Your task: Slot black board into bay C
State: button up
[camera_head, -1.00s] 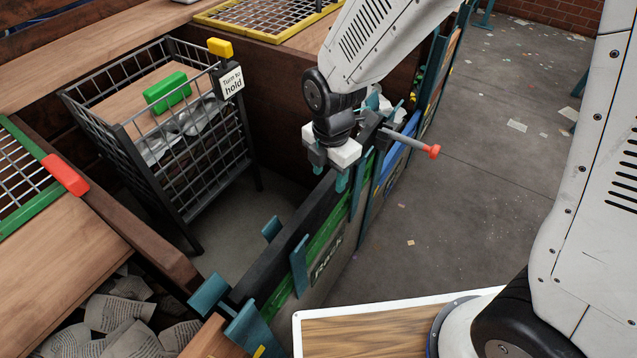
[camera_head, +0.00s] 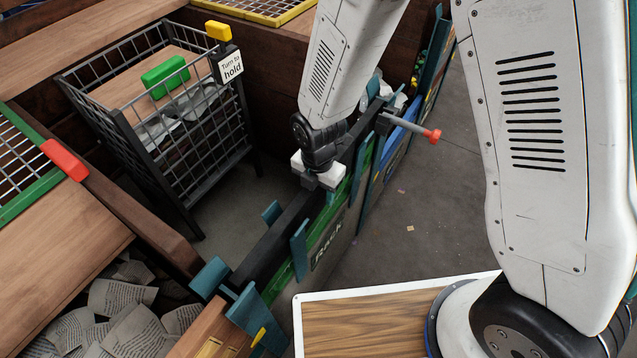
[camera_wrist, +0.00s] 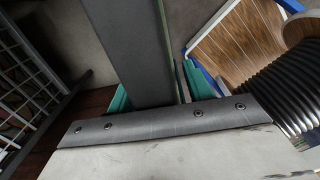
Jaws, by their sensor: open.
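The black board (camera_head: 272,250) stands on edge along the rack, between pairs of teal guides, with its long dark top edge showing in the head view. It also shows as a wide dark strip in the wrist view (camera_wrist: 128,40). My gripper (camera_head: 320,182) is low over the board's far part. My arm hides part of the board. No letter C is readable, so I cannot tell which bay is bay C.
A green panel marked "Rack" (camera_head: 325,240) lies beside the board. A clamp with a red-tipped handle (camera_head: 410,127) juts out to the right. A wire cart (camera_head: 190,140) holding a green block (camera_head: 165,77) stands left. Open floor (camera_head: 420,215) lies right.

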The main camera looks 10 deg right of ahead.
grip_shut()
jog(key=c, duration=1)
grip_release()
grip_shut()
jog(key=shift+r, duration=0.1)
jog(key=shift+r, duration=0.25)
notch_tip(320, 180, up, 20)
jog(key=shift+f, duration=0.25)
